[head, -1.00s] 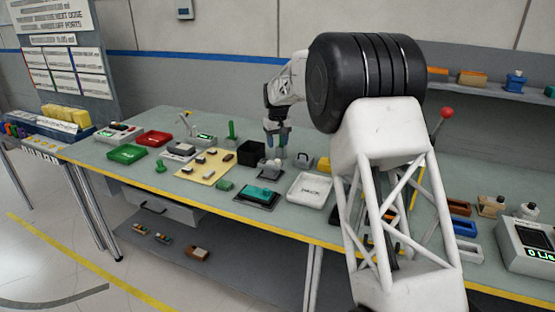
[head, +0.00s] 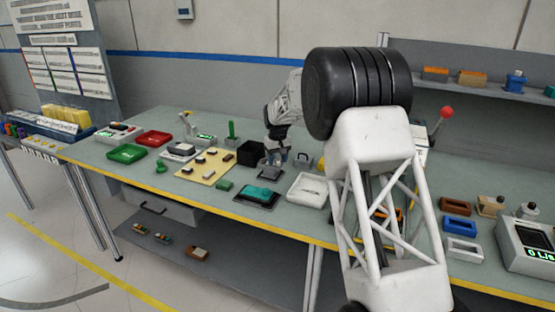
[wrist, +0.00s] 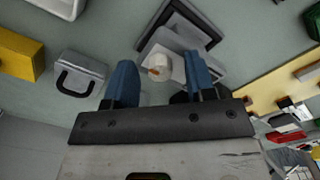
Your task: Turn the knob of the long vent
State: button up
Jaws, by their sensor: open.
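In the wrist view, a pale round knob (wrist: 158,68) with a small brown-orange mark sits on a grey block-like unit (wrist: 178,45), which I take to be the vent. My gripper (wrist: 161,66) is open, with one blue finger on each side of the knob. Whether the fingers touch it cannot be told. In the head view, my gripper (head: 275,158) points down over the grey unit (head: 268,174) near the middle of the table and hides part of it.
A grey box with a black handle (wrist: 82,74) and a yellow block (wrist: 18,55) lie left in the wrist view.

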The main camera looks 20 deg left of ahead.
jog(key=shift+c, duration=0.3)
grip_shut()
jog(key=shift+m, duration=8.2)
